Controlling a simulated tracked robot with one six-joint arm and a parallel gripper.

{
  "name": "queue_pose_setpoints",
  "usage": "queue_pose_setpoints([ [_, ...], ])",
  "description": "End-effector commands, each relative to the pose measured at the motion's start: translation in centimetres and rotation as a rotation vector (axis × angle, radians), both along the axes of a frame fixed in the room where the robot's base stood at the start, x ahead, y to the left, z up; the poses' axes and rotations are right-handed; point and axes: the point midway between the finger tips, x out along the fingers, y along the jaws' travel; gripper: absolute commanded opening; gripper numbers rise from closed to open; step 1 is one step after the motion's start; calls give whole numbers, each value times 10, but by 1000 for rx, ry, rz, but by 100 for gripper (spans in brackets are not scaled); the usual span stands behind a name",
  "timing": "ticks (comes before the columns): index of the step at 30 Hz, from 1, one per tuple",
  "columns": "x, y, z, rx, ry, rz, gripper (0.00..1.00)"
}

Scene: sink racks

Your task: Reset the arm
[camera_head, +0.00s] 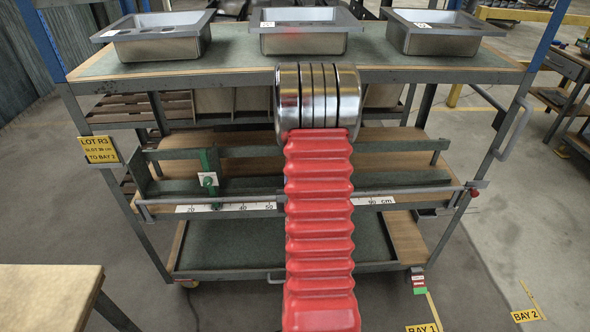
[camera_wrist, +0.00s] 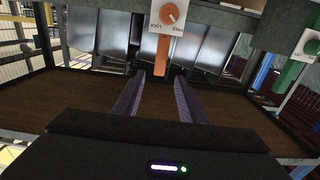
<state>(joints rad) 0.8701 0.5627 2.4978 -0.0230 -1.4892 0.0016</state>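My arm, a red ribbed sleeve (camera_head: 318,230) topped by shiny metal rings (camera_head: 318,97), stands upright in the middle of the head view, in front of a rack. My gripper does not show in the head view. In the wrist view my gripper (camera_wrist: 158,98) has its two dark fingers spread apart with nothing between them. Beyond the fingertips is an orange upright piece (camera_wrist: 162,58) under a white dial plate (camera_wrist: 172,17). I cannot tell whether the fingers touch anything.
Three steel sinks (camera_head: 160,46) (camera_head: 305,42) (camera_head: 440,42) sit on the rack's top shelf (camera_head: 240,63). A green clamp (camera_head: 208,172) stands on the scale rail (camera_head: 245,206). A table (camera_head: 45,290) is at lower left.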

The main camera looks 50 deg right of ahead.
Motion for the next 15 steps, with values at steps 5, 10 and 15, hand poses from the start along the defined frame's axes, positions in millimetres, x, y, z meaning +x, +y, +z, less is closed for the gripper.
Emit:
queue_pose_setpoints([
  [5, 1, 0, 0, 0, 0, 2, 38],
  [10, 1, 1, 0, 2, 1, 2, 38],
  [15, 1, 1, -14, 43, 38, 2, 38],
])
